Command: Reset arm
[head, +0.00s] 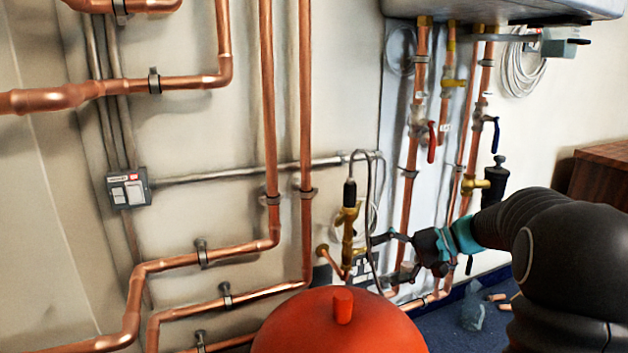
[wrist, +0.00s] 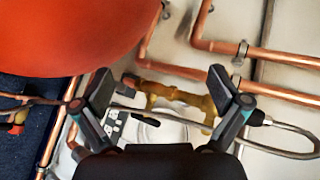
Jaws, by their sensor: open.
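My gripper (head: 380,262) is in front of the wall in the head view, right of a brass valve fitting (head: 348,235), with my dark arm coming in from the right. In the wrist view my gripper (wrist: 160,84) has its two fingers wide apart with nothing between them. The brass fitting (wrist: 175,95) shows behind the fingers there. I cannot tell how far the fingers are from it.
A red rounded vessel (head: 340,325) stands low in front; it fills the upper left of the wrist view (wrist: 70,35). Copper pipes (head: 305,100) run along the wall. A braided hose (wrist: 275,130) and a red-handled valve (head: 432,142) are nearby. Blue floor (head: 485,320) lies lower right.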

